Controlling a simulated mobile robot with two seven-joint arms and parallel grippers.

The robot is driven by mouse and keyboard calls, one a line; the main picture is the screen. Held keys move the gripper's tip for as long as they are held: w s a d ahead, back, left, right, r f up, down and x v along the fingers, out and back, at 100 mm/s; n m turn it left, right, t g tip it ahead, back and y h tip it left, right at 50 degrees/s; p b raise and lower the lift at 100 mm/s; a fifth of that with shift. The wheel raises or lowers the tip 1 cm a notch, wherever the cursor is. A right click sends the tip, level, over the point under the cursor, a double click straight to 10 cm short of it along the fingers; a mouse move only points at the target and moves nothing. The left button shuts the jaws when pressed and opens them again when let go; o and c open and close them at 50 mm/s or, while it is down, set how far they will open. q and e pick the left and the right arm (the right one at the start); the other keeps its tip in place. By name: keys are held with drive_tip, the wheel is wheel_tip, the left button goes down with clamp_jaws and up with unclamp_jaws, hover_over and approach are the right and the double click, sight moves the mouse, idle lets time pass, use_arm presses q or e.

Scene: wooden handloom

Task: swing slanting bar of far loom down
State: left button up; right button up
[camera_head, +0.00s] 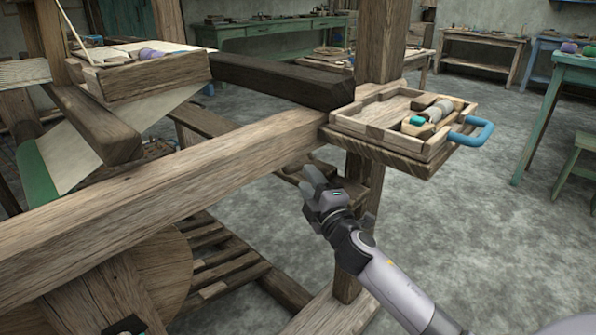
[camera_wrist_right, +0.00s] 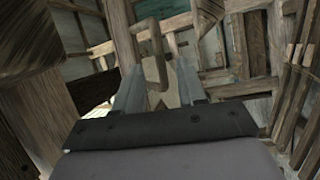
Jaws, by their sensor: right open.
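My right gripper (camera_head: 312,187) is in the middle of the head view, below the long front beam (camera_head: 170,190) and the right post of the wooden loom. Its fingers are open, pointing up and left. In the right wrist view, the gripper (camera_wrist_right: 160,82) has its two fingers apart, with a thin bent wooden piece (camera_wrist_right: 155,50) showing between or beyond them. I cannot tell whether that piece is the slanting bar, or whether it touches a finger. A dark part with a teal mark at the bottom edge of the head view may belong to my left arm; its fingers are not visible.
A wooden tray (camera_head: 378,146) with a blue handle juts out right of the post, above my right gripper. A dark beam (camera_head: 290,80) runs behind the front beam. A slatted wooden frame (camera_head: 225,262) and round wooden disc (camera_head: 150,285) lie below. Grey floor (camera_head: 480,235) is open at right.

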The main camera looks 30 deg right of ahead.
sight(300, 167)
drive_tip(key=shift+w+d+r+b, duration=0.1)
drive_tip(key=shift+w+r+b, duration=0.05)
drive_tip(key=shift+w, duration=0.8)
drive_tip(key=shift+w+d+r+b, duration=0.1)
drive_tip(key=shift+w+r+b, duration=0.05)
drive_tip(key=shift+w, duration=0.8)
drive_tip(key=shift+w+d+r+b, duration=0.1)
drive_tip(key=shift+w+r+b, duration=0.05)
drive_tip(key=shift+w, duration=0.8)
clamp_jaws()
